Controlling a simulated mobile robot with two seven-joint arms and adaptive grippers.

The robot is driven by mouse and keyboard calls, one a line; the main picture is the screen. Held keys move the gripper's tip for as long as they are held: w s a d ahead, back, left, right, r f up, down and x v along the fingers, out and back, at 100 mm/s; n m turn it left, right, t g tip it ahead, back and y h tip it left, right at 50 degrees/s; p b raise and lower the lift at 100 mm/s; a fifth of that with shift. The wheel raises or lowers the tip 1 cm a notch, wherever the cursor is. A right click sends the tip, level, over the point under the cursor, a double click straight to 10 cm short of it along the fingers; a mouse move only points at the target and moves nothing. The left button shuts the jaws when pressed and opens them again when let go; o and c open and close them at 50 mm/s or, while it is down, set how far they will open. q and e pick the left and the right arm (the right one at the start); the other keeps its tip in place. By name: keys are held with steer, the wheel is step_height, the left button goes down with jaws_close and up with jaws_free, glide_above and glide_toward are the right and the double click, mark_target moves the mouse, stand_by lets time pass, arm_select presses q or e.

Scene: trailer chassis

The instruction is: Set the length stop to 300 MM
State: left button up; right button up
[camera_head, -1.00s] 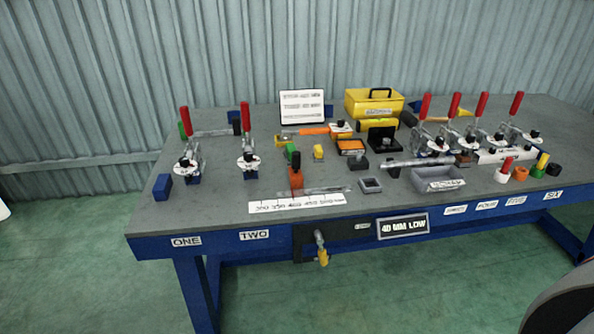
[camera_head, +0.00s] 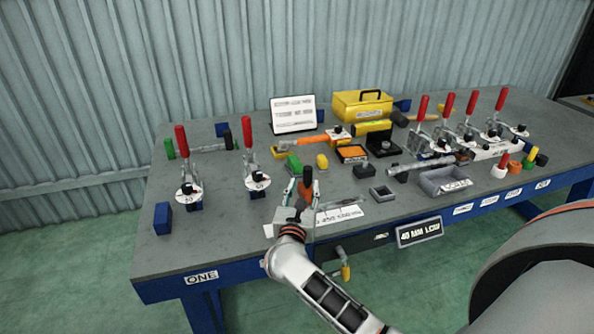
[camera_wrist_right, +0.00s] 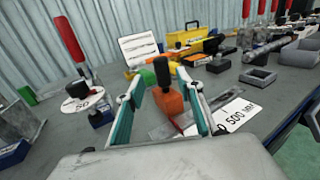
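The length stop is an orange block (camera_head: 305,191) with a black upright knob (camera_head: 307,174), standing at the back of the white length scale (camera_head: 349,215). My right gripper (camera_wrist_right: 166,88) is open. Its two teal fingers lie to the left and right of the orange block (camera_wrist_right: 168,103) in the right wrist view, with gaps on both sides. I cannot tell how far down around it they reach. In the head view my right gripper (camera_head: 301,192) and wrist cover the scale's left part. "500 MM" shows on the scale (camera_wrist_right: 238,113) in the wrist view. My left gripper is out of view.
Two red-handled clamps (camera_head: 186,165) stand left of the stop, several more at the right. A green block (camera_head: 292,163) is close behind it. A square ring (camera_head: 382,193) and a grey tray (camera_head: 445,181) lie to the right. A sign reads "40 MM LOW" (camera_head: 419,232).

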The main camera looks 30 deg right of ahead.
mark_target(307, 176)
steer(key=shift+x, duration=3.85)
steer(key=shift+s+d, duration=0.1)
jaws_close()
